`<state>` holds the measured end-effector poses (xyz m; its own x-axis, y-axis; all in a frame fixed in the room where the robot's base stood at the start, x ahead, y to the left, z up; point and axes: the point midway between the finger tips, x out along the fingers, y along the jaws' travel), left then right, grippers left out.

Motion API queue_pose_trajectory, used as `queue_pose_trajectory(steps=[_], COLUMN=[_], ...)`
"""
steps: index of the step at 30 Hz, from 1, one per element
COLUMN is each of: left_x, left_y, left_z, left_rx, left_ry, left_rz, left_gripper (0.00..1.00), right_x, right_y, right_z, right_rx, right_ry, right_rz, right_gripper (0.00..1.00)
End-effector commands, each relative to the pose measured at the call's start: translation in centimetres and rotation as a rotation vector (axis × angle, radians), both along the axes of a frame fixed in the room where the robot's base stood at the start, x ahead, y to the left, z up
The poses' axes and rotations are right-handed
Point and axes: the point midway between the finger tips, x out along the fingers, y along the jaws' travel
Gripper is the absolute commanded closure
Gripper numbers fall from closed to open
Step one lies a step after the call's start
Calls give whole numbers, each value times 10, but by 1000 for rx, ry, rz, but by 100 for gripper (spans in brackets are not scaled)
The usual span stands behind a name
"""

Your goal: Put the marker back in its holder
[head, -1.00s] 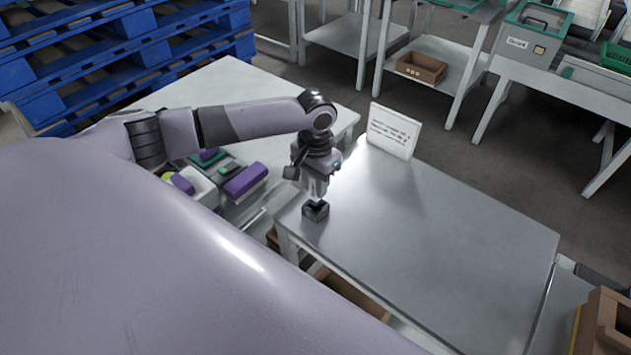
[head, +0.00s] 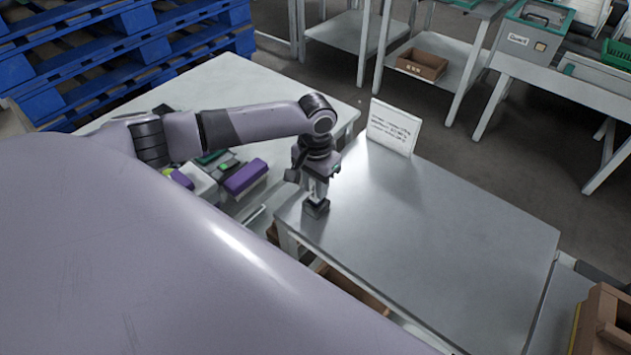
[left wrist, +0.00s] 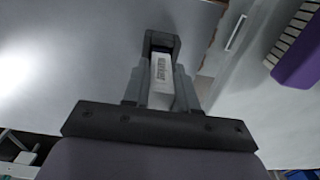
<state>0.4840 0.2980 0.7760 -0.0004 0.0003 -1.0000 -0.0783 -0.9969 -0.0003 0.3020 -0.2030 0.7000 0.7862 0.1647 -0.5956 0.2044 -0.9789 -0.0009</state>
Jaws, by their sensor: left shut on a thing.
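The marker (left wrist: 162,80), white with dark lettering along its side, is between the fingers of my left gripper in the left wrist view. My left gripper (head: 317,192) is shut on it, pointing down over the near left corner of the grey table. The holder (head: 316,208), a small dark block, stands on the table right below the fingers. In the left wrist view the holder (left wrist: 161,40) is at the marker's far end, and the marker's lower end looks to be in it; how deep is hidden. My right gripper is not in view.
A white sign (head: 393,129) with text stands at the table's back left edge. The grey tabletop (head: 450,220) is otherwise clear. A purple block (head: 245,177) lies left of the table, on a lower surface. A cardboard box (head: 607,320) is at the lower right.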

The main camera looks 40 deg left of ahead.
Motion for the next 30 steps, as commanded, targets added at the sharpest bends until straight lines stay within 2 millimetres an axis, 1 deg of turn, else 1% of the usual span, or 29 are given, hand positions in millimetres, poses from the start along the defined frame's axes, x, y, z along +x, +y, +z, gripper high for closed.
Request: queue_pose_trajectory(steps=[24,30], left_x=[0,0], left_y=[0,0], left_z=[-17,-18], left_rx=[0,0], left_ry=[0,0], left_rz=[0,0], left_gripper=[100,100], right_x=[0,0], right_y=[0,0], right_z=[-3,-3], right_rx=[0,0], right_ry=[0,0], right_rz=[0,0], right_gripper=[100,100])
